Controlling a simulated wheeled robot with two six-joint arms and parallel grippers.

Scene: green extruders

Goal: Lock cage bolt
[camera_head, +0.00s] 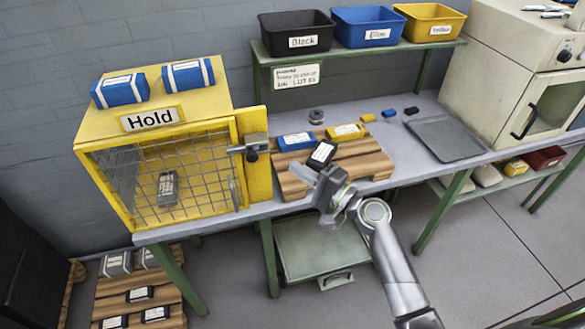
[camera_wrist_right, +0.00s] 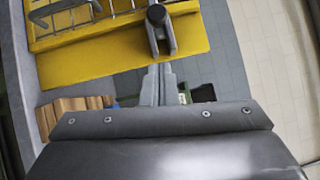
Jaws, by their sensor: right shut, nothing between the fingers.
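The yellow cage (camera_head: 215,83) labelled "Hold" stands at the left end of the bench. Its wire-mesh door (camera_head: 205,165) covers the front and looks closed. The grey bolt (camera_head: 252,146) lies across the door's right edge, beside a yellow side panel (camera_head: 260,183). In the wrist view the bolt's dark round knob (camera_wrist_right: 156,15) is at the top, beyond my fingertips. My right gripper (camera_head: 303,172) is shut and empty, right of and below the bolt, apart from it in the head view. I cannot tell how far the bolt is slid across. My left gripper is not in view.
A wooden board (camera_head: 365,158) with blue, yellow and black boxes lies close behind my right gripper. A dark tray (camera_head: 447,137) and an oven (camera_head: 520,80) stand further right. Two blue boxes (camera_head: 120,90) sit on the cage. Bins line the shelf above.

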